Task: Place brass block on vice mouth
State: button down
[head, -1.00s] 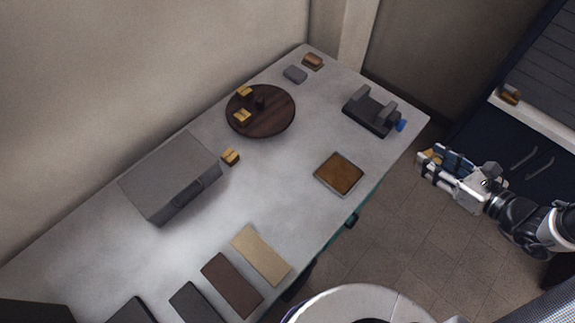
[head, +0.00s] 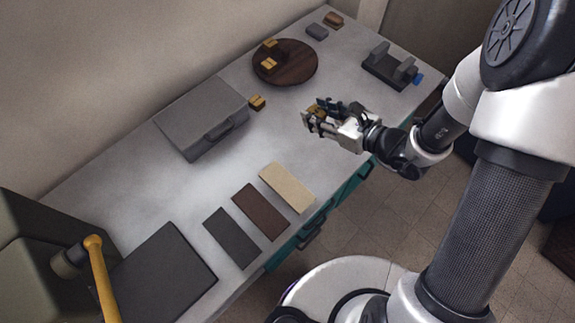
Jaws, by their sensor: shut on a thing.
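My gripper (head: 317,116) is shut on a brass block (head: 317,111), which shows as a small gold patch between its fingers. The gripper is above the right part of the table. The vice (head: 390,67) is dark grey with two upright jaws, a gap between them and a blue handle end (head: 418,79) on its right. It stands at the table's far right, apart from the gripper, up and to the right of it in the picture. Other brass blocks sit on the round dark wooden turntable (head: 297,72), and one brass block (head: 257,103) is on the table beside it.
A grey case (head: 195,115) lies on the table's left side. Beige (head: 287,187), brown (head: 260,211) and dark grey (head: 230,238) strips lie near the front edge. A grey block (head: 317,31) and a brown block (head: 333,19) sit at the back.

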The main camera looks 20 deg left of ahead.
aim_at(312, 160)
notch_tip(312, 160, down, 20)
jog(key=b, duration=0.6)
jog(key=shift+r, duration=0.15)
jog(key=c, duration=1.5)
grip_release()
jog(key=shift+f+b, duration=0.25)
jog(key=shift+b, duration=0.05)
jog(key=o, duration=0.5)
jog(key=shift+r, duration=0.1)
jog(key=shift+r, duration=0.15)
jog(key=p+v, duration=0.3)
jog(key=v, duration=0.7)
jog(key=shift+d+r, duration=0.25)
jog(key=shift+s+d+r, duration=0.2)
jog(key=shift+s+d, duration=0.05)
jog(key=shift+d, duration=0.3)
